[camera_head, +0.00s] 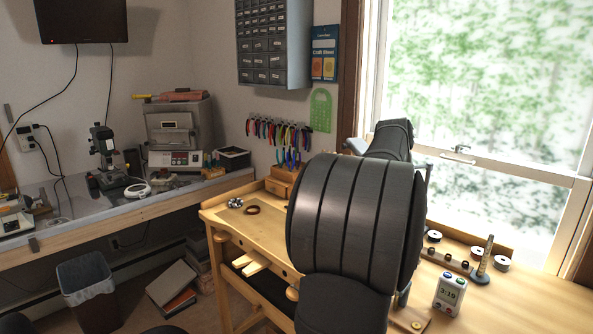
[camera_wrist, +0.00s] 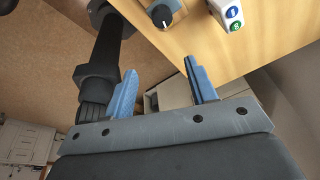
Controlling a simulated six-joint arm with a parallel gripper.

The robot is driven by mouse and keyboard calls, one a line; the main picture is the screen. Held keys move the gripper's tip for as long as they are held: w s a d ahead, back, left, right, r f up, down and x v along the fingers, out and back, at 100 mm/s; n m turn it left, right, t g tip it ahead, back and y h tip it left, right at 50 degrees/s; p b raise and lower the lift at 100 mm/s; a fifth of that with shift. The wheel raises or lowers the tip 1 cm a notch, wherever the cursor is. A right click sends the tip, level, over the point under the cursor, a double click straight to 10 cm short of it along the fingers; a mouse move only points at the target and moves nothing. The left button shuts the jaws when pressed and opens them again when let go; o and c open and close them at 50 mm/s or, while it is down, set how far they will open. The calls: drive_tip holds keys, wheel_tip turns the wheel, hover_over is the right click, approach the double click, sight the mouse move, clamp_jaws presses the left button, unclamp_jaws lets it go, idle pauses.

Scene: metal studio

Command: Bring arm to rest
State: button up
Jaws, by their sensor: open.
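My arm's large black links fill the middle of the head view and hide much of the wooden workbench (camera_head: 545,302) behind them. My gripper is hidden by the arm in that view. In the wrist view my gripper (camera_wrist: 160,72) shows two blue fingers held well apart, with nothing between them. The fingers are near the bench edge, and beyond the gap a pale box-like shape (camera_wrist: 172,93) shows lower down. I cannot tell the exact distance to it.
A window stands behind at right. A side counter (camera_head: 110,222), bin (camera_head: 86,281) and books (camera_head: 172,283) are at left.

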drive_tip(key=s+a+f+n+g+h, duration=0.1)
drive_tip(key=a+f+n+h, duration=0.2)
drive_tip(key=n, duration=1.3)
drive_tip(key=a+f+n+g+h, duration=0.1)
drive_tip(key=a+f+n+h, duration=0.3)
drive_tip(key=n, duration=1.2)
drive_tip(key=shift+s+a+f+n+g+h, duration=0.3)
drive_tip(key=shift+s+f+n+h, duration=0.1)
drive_tip(key=shift+f+h, duration=1.9)
drive_tip(key=shift+f, duration=0.1)
